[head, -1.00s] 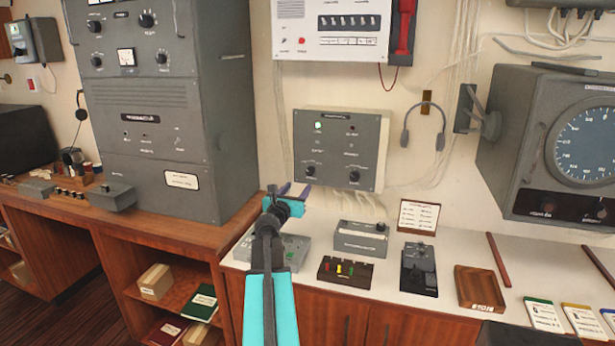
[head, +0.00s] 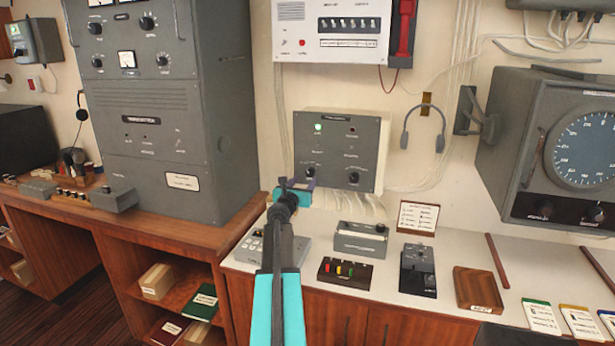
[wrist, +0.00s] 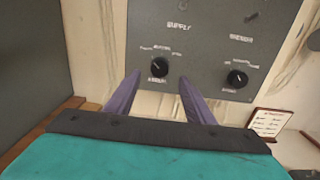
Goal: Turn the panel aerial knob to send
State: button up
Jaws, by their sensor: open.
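The grey wall panel (head: 337,150) has a lit green lamp and two black knobs along its lower part. The left knob (head: 310,172) also shows in the wrist view (wrist: 159,67), with small markings around it too blurred to read surely. The right knob (head: 353,178) also shows in the wrist view (wrist: 237,78). My gripper (wrist: 158,84) is open and empty, its purple fingers pointing at the panel. In the wrist view the left knob lies between and just beyond the fingertips. I cannot tell whether either finger touches it.
Below the panel, a white counter (head: 400,280) holds a grey box (head: 361,239), a dark block with coloured keys (head: 345,271) and a black device (head: 418,270). A headset (head: 424,130) hangs to the right. A tall grey cabinet (head: 160,100) stands close on the left.

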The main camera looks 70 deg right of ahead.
aim_at(310, 174)
jog(key=shift+w+d+p, duration=0.15)
jog(key=shift+d+p, duration=0.5)
jog(key=shift+d, duration=2.35)
